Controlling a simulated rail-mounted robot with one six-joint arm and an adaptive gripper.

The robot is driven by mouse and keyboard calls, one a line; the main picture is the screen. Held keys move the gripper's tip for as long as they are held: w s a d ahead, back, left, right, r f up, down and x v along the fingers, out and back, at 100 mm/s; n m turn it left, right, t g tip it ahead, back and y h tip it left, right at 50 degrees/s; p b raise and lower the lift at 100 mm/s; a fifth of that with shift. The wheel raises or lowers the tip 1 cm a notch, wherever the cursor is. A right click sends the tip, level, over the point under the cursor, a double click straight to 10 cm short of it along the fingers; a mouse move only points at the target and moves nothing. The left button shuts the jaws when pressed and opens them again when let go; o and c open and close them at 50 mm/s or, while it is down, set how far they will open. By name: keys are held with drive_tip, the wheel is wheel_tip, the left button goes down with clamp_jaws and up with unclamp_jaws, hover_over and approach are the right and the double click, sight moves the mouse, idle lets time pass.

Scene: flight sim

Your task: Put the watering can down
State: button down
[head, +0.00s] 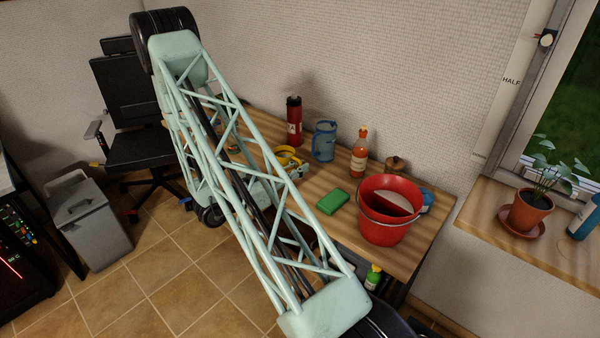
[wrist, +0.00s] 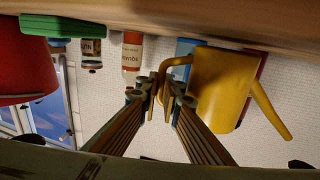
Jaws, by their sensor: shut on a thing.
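The yellow watering can (wrist: 222,88) is at the right of the wrist view, its spout pointing down and right in that picture. My gripper (wrist: 165,92) is shut on its handle. The wrist picture is upside down, with the wooden tabletop (wrist: 240,22) along its top. I cannot tell whether the can's base touches the table. In the head view a yellow part of the can (head: 287,158) shows on the table behind my arm, which hides the rest.
The table holds a red bucket (head: 385,225), a green block (head: 332,202), a sauce bottle (head: 359,153), a blue jug (head: 324,142) and a red flask (head: 294,122). A potted plant (head: 530,211) stands on the sill at the right. A grey bin (head: 88,220) is on the floor.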

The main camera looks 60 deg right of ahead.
drive_tip(key=shift+f, duration=0.4)
drive_tip(key=shift+f, duration=0.15)
drive_tip(key=c, duration=2.9)
unclamp_jaws()
drive_tip(key=shift+o, duration=0.2)
drive_tip(key=shift+a, duration=0.1)
drive_tip(key=shift+v, duration=0.8)
drive_tip(key=p+v, duration=0.2)
drive_tip(key=v, duration=0.8)
drive_tip(key=shift+w+a, duration=0.1)
